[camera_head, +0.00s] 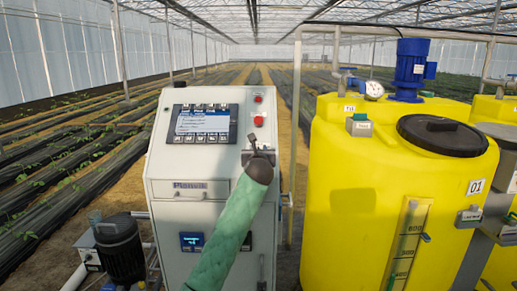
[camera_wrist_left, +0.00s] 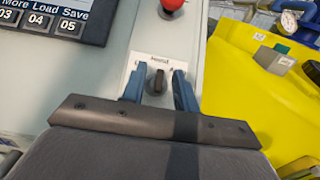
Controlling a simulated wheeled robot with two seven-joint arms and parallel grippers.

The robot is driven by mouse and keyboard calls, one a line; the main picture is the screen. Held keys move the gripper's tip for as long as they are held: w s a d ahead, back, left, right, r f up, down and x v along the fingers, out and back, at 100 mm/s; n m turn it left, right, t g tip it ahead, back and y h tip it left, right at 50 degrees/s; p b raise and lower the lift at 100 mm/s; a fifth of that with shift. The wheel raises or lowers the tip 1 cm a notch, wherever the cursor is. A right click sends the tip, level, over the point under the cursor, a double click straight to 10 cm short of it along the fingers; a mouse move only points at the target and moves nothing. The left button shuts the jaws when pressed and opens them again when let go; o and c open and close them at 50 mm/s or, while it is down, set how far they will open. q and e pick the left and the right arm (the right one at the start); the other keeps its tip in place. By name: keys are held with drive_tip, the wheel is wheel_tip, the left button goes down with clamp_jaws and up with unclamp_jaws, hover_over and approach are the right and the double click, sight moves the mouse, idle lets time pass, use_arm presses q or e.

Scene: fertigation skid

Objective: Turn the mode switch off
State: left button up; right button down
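The mode switch (camera_wrist_left: 158,80) is a small dark knob on a white label plate (camera_wrist_left: 150,64) on the light grey cabinet (camera_head: 165,160). In the left wrist view its handle looks roughly upright in the picture; the label is too small to read surely. My left gripper (camera_wrist_left: 159,88) has its two blue fingers apart, one on each side of the knob, with gaps visible. In the head view my left gripper (camera_head: 258,150) is in front of the cabinet's right side, below the red button, and mostly hides the switch. My right gripper is not in view.
A red button (camera_head: 258,121) sits just above the switch, with a smaller red one above it. A screen panel (camera_head: 202,123) is to the left. A yellow tank (camera_head: 350,170) with a blue motor (camera_head: 410,68) stands close on the right. A dark pump (camera_head: 119,248) is at lower left.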

use_arm(q)
drive_tip(key=shift+w+f, duration=0.15)
drive_tip(key=shift+w, duration=0.15)
drive_tip(key=shift+s, duration=0.1)
drive_tip(key=shift+c, duration=1.1)
clamp_jaws()
